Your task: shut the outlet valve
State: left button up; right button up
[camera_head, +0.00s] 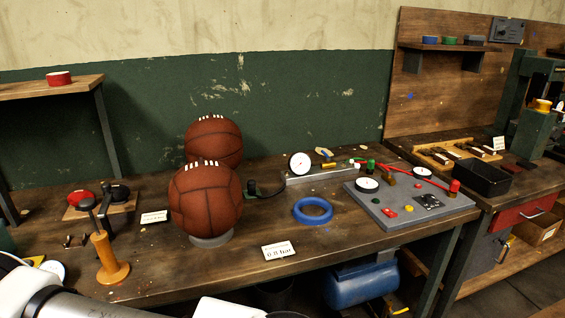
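No label in the head view tells which part is the outlet valve. A metal manifold (321,175) with a white dial gauge (300,163) lies at the back middle of the bench. A yellow part (401,310) shows low beside the blue tank (360,285). Neither gripper is visible; a white and grey link of mine fills the lower left corner.
Two brown leather balls (206,200) stand one behind the other at the middle left. A blue ring (313,211) and a white card (278,251) lie in front of the manifold. Bench space around the card is clear.

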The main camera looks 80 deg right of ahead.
aim_at(385, 168)
jog(key=z, duration=3.6)
